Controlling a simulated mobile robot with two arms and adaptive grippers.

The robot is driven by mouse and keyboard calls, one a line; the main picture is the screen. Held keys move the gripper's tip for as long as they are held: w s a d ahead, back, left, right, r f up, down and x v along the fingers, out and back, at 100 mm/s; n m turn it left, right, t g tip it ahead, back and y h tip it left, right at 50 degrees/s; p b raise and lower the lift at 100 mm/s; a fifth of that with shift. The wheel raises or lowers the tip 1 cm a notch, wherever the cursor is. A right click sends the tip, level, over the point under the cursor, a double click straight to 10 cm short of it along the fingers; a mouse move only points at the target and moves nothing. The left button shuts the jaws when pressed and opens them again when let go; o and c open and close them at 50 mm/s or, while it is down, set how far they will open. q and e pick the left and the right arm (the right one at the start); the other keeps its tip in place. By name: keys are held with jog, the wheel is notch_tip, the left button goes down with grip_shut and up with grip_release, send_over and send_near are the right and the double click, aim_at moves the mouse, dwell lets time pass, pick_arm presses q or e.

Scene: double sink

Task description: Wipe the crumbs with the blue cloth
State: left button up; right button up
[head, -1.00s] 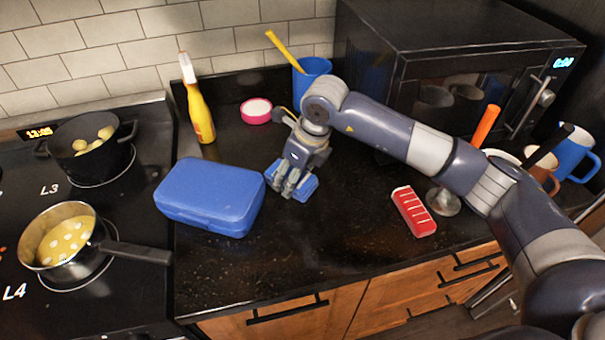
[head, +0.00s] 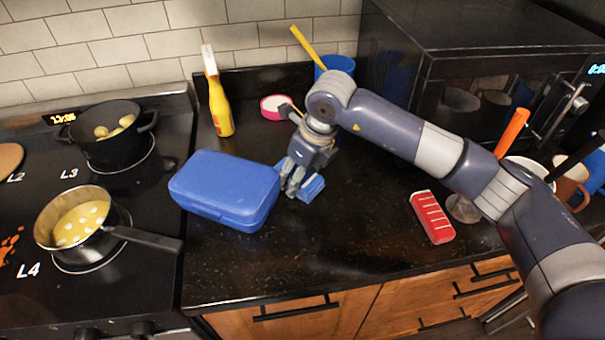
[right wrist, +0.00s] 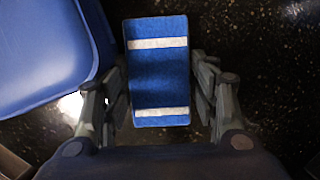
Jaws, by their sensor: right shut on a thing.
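The blue cloth (head: 313,188) is on the dark counter, just right of a blue box. In the right wrist view the cloth (right wrist: 160,75) is a blue block-like piece with two white stripes. My right gripper (head: 292,188) points down and is shut on the cloth, with one finger on each side of it in the right wrist view. Small pale specks (right wrist: 292,10) show on the dark counter; I cannot tell crumbs from the counter's own speckle. My left gripper is not in view.
The closed blue box (head: 225,190) stands close left of my right gripper. A yellow spray bottle (head: 220,108), pink-rimmed dish (head: 275,106) and blue cup (head: 338,66) stand behind. A red-and-white item (head: 432,218) lies right. The stove with a saucepan (head: 75,232) is left. The front counter is clear.

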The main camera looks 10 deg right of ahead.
aim_at(340, 176)
jog(key=shift+w+d+r+b, duration=0.15)
jog(key=shift+d+b, duration=0.2)
jog(key=shift+d, duration=0.8)
jog(key=shift+d+b, duration=0.5)
jog(key=shift+d, duration=1.6)
jog(key=shift+w+d+f+b, duration=0.15)
jog(key=shift+d+b, duration=0.1)
jog(key=shift+d, duration=0.15)
jog(key=shift+s+d+f+b, duration=0.1)
jog(key=shift+d+f+b, duration=0.1)
jog(key=shift+d, duration=0.15)
jog(key=shift+d+b, duration=0.35)
jog(key=shift+d, duration=0.85)
